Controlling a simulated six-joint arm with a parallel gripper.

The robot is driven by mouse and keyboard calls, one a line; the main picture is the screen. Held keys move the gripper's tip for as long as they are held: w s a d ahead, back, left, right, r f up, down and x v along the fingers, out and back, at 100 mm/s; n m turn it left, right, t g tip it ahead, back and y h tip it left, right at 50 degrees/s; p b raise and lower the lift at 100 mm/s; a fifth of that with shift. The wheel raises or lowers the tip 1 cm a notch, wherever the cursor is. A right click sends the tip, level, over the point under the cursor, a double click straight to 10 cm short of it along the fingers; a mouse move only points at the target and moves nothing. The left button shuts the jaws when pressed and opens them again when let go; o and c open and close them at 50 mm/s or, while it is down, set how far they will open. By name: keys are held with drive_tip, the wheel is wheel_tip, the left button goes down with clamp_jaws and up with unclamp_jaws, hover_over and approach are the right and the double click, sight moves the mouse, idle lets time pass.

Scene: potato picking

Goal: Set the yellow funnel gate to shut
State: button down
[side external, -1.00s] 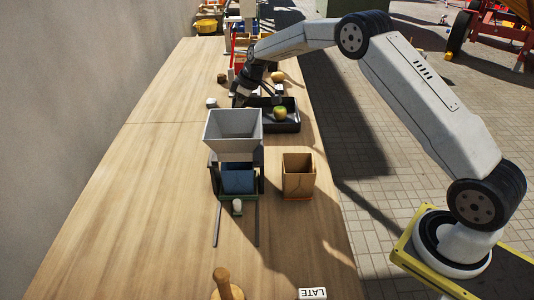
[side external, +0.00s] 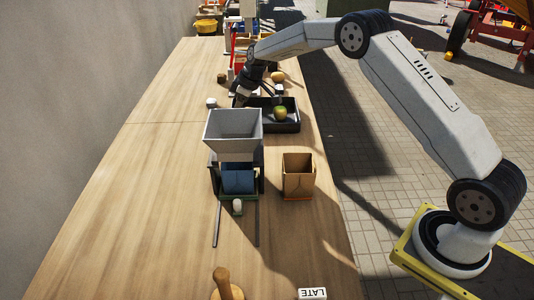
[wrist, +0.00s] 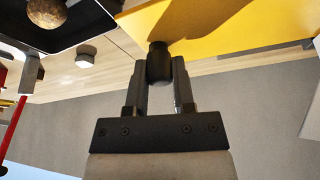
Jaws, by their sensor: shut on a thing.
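In the wrist view a broad yellow panel (wrist: 215,28), partly in shadow, fills the upper right. A black rounded knob (wrist: 158,62) stands at its lower edge. My gripper (wrist: 161,80) has its fingers closed around this knob. In the side view my gripper (side external: 239,98) is low behind the grey funnel (side external: 234,132), whose body hides the fingertips. No yellow gate shows on the side of the funnel facing that camera. I cannot tell from these views how far the gate is open.
A black tray (side external: 292,127) with a green-yellow round item (side external: 281,113) stands right of my gripper. A brown box (side external: 298,177) is right of the funnel. Two rails run forward from the funnel stand. A wooden-handled tool (side external: 225,285) and a LATE block (side external: 312,294) lie in front. The left tabletop is clear.

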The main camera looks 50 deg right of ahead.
drive_tip(key=shift+s+a, duration=1.45)
drive_tip(key=shift+a, duration=0.05)
drive_tip(key=shift+c, duration=2.3)
unclamp_jaws()
drive_tip(key=shift+r, duration=0.15)
drive_tip(key=v, duration=0.7)
drive_tip(key=shift+r, duration=0.25)
drive_tip(key=shift+s+d, duration=0.1)
